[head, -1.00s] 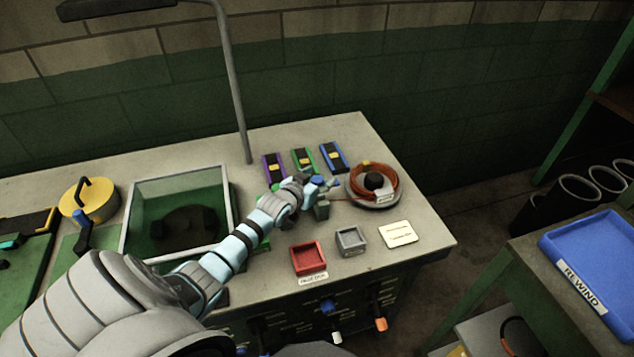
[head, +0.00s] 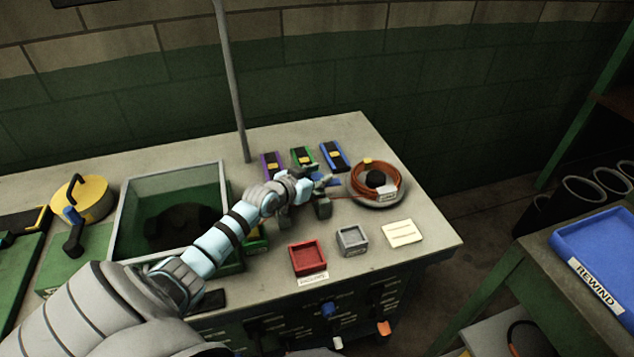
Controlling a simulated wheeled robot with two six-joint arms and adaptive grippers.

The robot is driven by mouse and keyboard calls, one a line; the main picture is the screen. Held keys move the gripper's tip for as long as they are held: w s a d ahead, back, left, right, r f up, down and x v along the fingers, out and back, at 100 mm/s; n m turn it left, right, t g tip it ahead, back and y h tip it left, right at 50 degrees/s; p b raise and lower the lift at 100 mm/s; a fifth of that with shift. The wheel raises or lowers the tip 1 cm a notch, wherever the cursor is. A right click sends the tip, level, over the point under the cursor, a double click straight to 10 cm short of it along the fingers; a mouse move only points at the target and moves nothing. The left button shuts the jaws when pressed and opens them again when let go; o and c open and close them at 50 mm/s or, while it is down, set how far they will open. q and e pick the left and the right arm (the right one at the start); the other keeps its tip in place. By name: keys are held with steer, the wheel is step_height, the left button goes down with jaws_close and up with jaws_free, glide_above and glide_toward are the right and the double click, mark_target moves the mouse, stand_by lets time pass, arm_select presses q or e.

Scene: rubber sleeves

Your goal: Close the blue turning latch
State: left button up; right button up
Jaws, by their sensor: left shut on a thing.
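My left gripper (head: 319,178) reaches across the bench from the left and is shut at a small grey fixture (head: 323,208). A bit of blue, the blue turning latch (head: 333,181), shows at the fingertips. The fingers and wrist hide most of the latch, so its exact angle cannot be told. An orange coil of cable (head: 375,182) lies just right of the fingertips. My right gripper is not in view.
A red tray (head: 307,258), a grey tray (head: 352,239) and a white card (head: 402,233) lie in front. Purple, green and blue cases (head: 334,156) lie behind. A glass-walled box (head: 122,215) stands left, and a lamp post (head: 233,90) rises behind it.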

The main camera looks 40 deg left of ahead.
arm_select(q)
steer(key=o, duration=1.2)
steer(key=shift+s, duration=0.1)
steer(key=v, duration=1.1)
steer(key=shift+s+r, duration=0.25)
steer(key=shift+s, duration=0.1)
steer(key=shift+c, duration=0.2)
